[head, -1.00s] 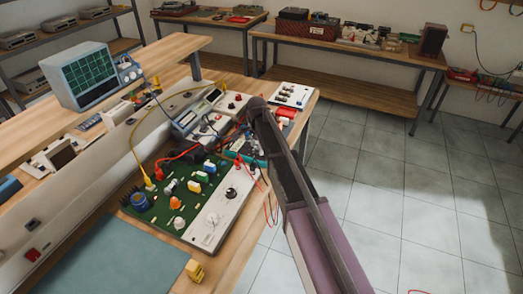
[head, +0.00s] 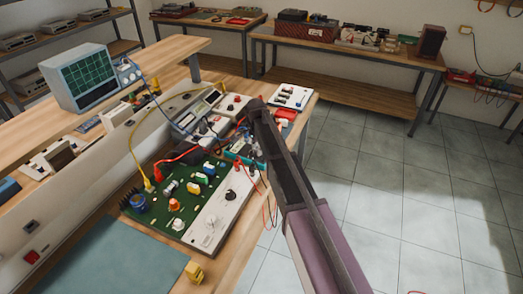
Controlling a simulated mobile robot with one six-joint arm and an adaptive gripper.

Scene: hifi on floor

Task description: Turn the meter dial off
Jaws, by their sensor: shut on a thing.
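A teal-edged meter (head: 236,157) lies flat on the workbench, just behind the green circuit board, mostly covered by my gripper. My arm reaches in from the lower right and bends down at its dark elbow-like end. My gripper (head: 245,150) is low over the meter, small and dark in the picture. It is shut on the meter's dial, as far as its place shows. The dial itself and the fingertips are hidden, so the dial's setting cannot be read.
A green circuit board (head: 178,190) with a white knobbed panel (head: 218,215) lies in front. Yellow, red and black leads run around the meter. A bench instrument (head: 193,112) and a white switch box (head: 291,97) stand behind. An oscilloscope (head: 84,78) sits on the shelf. The floor at right is clear.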

